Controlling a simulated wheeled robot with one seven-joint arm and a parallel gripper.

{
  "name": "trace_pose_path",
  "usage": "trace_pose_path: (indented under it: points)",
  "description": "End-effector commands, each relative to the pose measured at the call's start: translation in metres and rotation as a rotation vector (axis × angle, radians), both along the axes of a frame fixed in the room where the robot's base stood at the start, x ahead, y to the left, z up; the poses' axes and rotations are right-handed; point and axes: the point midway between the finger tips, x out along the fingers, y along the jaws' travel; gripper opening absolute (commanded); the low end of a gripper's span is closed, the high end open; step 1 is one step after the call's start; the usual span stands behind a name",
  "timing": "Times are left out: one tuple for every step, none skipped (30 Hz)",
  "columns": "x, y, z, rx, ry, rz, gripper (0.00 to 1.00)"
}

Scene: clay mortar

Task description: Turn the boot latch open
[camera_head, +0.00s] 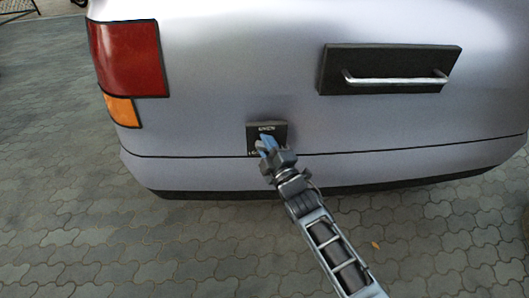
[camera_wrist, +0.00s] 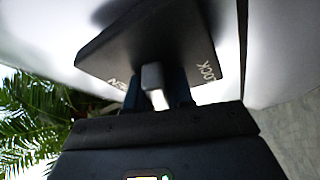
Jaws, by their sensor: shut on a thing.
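The boot latch is a dark square plate (camera_head: 279,129) on the car's silver rear, below and left of the handle bar. In the wrist view the plate (camera_wrist: 115,55) carries the words OPEN, partly covered, and LOCK. My gripper (camera_head: 267,146) reaches up to the plate from below. In the wrist view its blue-dark fingers (camera_wrist: 158,92) are shut on the knob, one on each side. The knob points roughly between the two words; its exact angle is hard to tell.
A metal handle bar (camera_head: 395,77) on a black panel is at the upper right of the car's rear. A red tail light (camera_head: 128,58) is at the left. The bumper edge (camera_head: 210,193) runs below the latch. The paved ground (camera_head: 70,220) around is clear.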

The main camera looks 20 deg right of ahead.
Motion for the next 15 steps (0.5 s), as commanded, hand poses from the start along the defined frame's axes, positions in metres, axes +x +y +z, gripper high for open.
trace_pose_path:
  points:
    - [-0.0006,0.0014,-0.0101,0.045,-0.015,0.002,0.0]
    - [-0.0005,0.0019,-0.0097,0.071,-0.025,0.003,0.0]
    - [-0.0006,0.0013,-0.0096,0.108,-0.035,0.002,0.0]
    - [-0.0006,0.0018,-0.009,0.135,-0.045,0.003,0.0]
    - [-0.0007,0.0014,-0.0085,0.163,-0.052,0.003,0.0]
    - [-0.0008,0.0018,-0.008,0.199,-0.064,0.004,0.0]
    - [-0.0008,0.0013,-0.0072,0.227,-0.073,0.004,0.0]
    - [-0.0008,0.0015,-0.0064,0.254,-0.081,0.004,0.0]
    - [-0.0008,0.001,-0.0053,0.29,-0.093,0.004,0.0]
    - [-0.0008,0.0013,-0.0045,0.317,-0.102,0.004,0.0]
    - [-0.0008,0.001,-0.0039,0.345,-0.109,0.003,0.0]
    - [-0.0007,0.001,-0.0029,0.38,-0.119,0.004,0.0]
    - [-0.0008,0.0006,-0.002,0.407,-0.129,0.003,0.0]
    - [-0.0008,0.0004,-0.0011,0.435,-0.138,0.003,0.0]
    - [-0.0007,0.0001,-0.0003,0.47,-0.149,0.003,0.0]
